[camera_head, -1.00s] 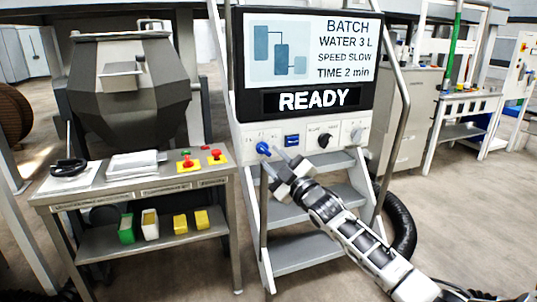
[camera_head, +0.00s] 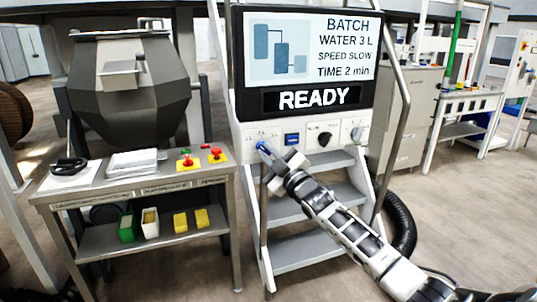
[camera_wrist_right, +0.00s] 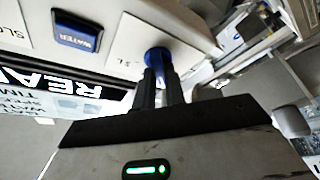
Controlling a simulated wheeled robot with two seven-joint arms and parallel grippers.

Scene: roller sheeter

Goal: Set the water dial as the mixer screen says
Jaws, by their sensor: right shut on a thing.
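The mixer screen (camera_head: 308,62) reads BATCH, WATER 3 L, SPEED SLOW, TIME 2 min, with READY below. Under it is the control panel with the blue water dial (camera_head: 262,146) at its left end. My right gripper (camera_head: 267,152) reaches the dial from the lower right and is shut on it. In the right wrist view the fingers (camera_wrist_right: 160,88) close around the blue dial (camera_wrist_right: 158,56), hiding part of it. The scale around the dial is mostly hidden or too small to read, so its setting cannot be told. My left gripper is not in view.
A blue WATER button (camera_head: 292,140) sits right of the dial, then a black dial (camera_head: 324,139) and a pale dial (camera_head: 357,134). Grey steps (camera_head: 305,212) stand below the panel. A metal table (camera_head: 135,182) with red buttons stands to the left.

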